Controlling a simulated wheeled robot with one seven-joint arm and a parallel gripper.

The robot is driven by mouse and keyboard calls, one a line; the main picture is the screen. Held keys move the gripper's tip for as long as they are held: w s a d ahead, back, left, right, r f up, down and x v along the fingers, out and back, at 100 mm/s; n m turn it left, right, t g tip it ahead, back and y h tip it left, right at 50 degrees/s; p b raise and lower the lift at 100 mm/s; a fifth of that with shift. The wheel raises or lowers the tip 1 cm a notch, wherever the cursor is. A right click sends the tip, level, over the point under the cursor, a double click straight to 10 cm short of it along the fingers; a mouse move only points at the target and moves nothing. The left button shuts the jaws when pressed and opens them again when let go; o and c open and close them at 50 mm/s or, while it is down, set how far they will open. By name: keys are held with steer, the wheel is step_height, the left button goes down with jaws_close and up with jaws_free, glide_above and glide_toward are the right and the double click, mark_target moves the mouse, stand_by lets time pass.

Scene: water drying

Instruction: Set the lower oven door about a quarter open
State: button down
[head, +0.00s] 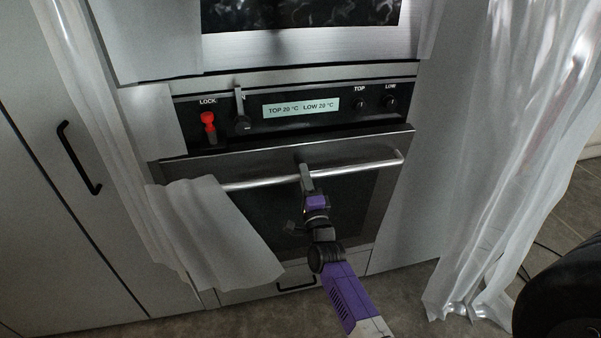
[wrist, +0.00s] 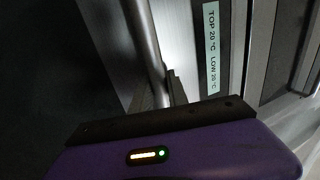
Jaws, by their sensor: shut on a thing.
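The lower oven door (head: 350,212) has a dark glass panel, a steel frame and a long steel bar handle (head: 358,167). It looks shut or nearly shut; I cannot tell whether there is a small gap at its top edge. My gripper (head: 305,172) is shut on the handle near the middle of the bar. In the wrist view, the handle (wrist: 147,45) runs down to the gripper, whose fingertips are mostly hidden. The control panel (head: 300,124) above the door has a display reading TOP 20 °C LOW 20 °C, and a red LOCK lever (head: 209,127).
A pale sheet (head: 215,235) hangs over the door's left part. Clear plastic sheeting (head: 520,150) hangs at the right, with more at the left (head: 110,130). A drawer with a black handle (head: 296,284) is below the door. Cabinets with a black handle (head: 78,158) stand left.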

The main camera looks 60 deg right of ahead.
steer(key=s+a+f+t+h+b, duration=0.2)
steer(key=s+a+f+b, duration=0.4)
steer(key=s+a+b, duration=0.3)
steer(key=shift+s+a+f+b, duration=0.15)
steer(key=shift+s+a+b, duration=0.15)
steer(key=shift+a+b, duration=0.8)
steer(key=shift+a, duration=0.1)
steer(key=c, duration=1.3)
jaws_free()
steer(key=shift+c, duration=0.2)
steer(key=shift+o, duration=0.2)
steer(key=shift+r, duration=0.2)
steer(key=b+v, duration=0.1)
steer(key=v, duration=0.6)
steer(key=shift+s+a+f, duration=0.2)
steer(key=shift+f, duration=0.15)
